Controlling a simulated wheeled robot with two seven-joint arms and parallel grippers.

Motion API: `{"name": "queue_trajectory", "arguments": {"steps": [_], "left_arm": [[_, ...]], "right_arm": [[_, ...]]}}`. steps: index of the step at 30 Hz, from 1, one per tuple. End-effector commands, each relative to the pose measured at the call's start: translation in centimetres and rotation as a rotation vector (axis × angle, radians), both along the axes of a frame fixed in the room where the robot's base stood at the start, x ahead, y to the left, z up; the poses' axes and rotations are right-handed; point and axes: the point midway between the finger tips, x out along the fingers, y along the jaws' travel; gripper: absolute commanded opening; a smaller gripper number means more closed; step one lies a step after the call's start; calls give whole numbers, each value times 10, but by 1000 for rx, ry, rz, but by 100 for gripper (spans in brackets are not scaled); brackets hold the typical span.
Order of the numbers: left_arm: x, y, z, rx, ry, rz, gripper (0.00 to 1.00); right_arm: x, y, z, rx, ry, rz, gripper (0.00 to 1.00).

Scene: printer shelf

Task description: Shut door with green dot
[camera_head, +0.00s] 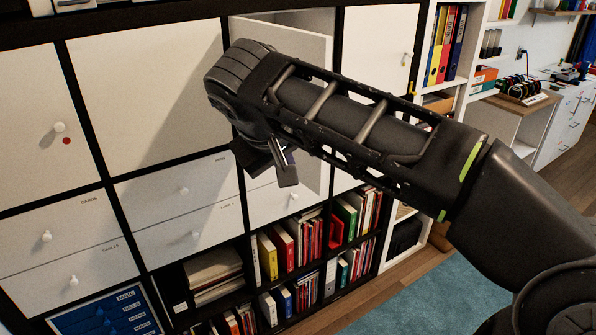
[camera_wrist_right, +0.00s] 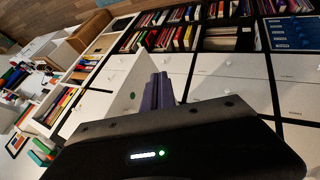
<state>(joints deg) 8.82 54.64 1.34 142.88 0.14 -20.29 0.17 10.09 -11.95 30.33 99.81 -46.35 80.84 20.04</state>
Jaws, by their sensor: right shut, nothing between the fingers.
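A white cabinet door (camera_head: 312,62) stands partly open in the upper middle of the shelf, its right edge swung out from the dark frame. The open door also shows as a white panel (camera_wrist_right: 128,88) in the wrist view. My right gripper (camera_head: 286,172) is shut and empty, low in front of the cabinet. In the wrist view its fingers (camera_wrist_right: 158,92) are together, beside the panel; I cannot tell if they touch. My left gripper is out of view.
A closed door with a red dot (camera_head: 67,141) is at the left. Another white door (camera_head: 378,50) with a knob is at the right. Drawers (camera_head: 183,190) and book compartments (camera_head: 290,250) lie below. A blue rug (camera_head: 430,300) covers floor at lower right.

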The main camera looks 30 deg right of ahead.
Motion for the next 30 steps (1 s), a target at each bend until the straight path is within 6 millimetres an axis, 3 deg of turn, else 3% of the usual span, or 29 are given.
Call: {"name": "queue_trajectory", "arguments": {"steps": [6,8,18,24,30], "left_arm": [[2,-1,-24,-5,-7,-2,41],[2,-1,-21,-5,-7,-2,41],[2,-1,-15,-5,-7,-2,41],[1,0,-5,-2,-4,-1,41],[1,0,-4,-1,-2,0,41]], "right_arm": [[9,-8,-25,1,2,2,0],[13,-13,-28,0,4,0,0],[41,-43,-80,1,5,0,0],[43,-73,-76,1,2,-2,0],[44,-81,-78,1,1,1,0]]}}
